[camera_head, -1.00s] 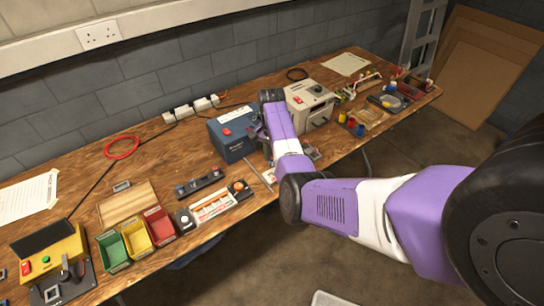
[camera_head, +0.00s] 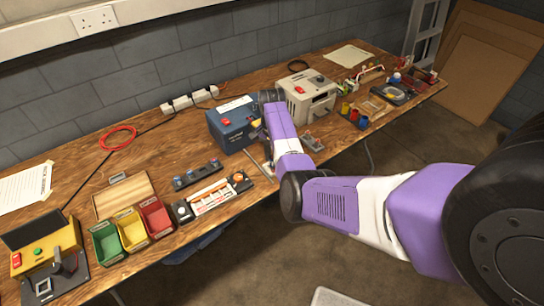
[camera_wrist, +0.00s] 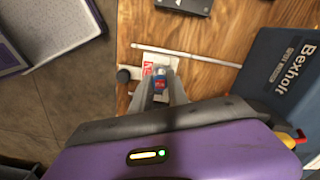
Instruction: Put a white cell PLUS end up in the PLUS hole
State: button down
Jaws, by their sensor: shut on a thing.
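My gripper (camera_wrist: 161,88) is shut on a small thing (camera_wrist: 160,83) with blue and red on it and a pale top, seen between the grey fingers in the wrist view. I cannot tell whether it is a white cell or which end is up. A white-and-red label (camera_wrist: 146,66) lies beyond the fingertips, with a dark round knob (camera_wrist: 123,75) to its left. In the head view my arm hides most of the gripper beside the blue box (camera_head: 228,130). A dark rack (camera_head: 197,175) with several small round things lies left of it. I cannot make out the PLUS hole.
The blue box also stands right of my gripper in the wrist view (camera_wrist: 282,75). A thin metal rod (camera_wrist: 185,54) lies beyond the fingers. Green, yellow and red bins (camera_head: 157,222) stand at the left. A beige box (camera_head: 305,97) stands at the right.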

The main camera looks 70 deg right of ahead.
jog(key=shift+f+b, duration=0.6)
jog(key=shift+f, duration=0.4)
dwell(0.9)
jog(key=c, duration=1.2)
grip_release()
jog(key=shift+r, duration=0.1)
jog(key=shift+r+p, duration=3.3)
jog(key=shift+r, duration=0.15)
jog(key=shift+s+f, duration=0.1)
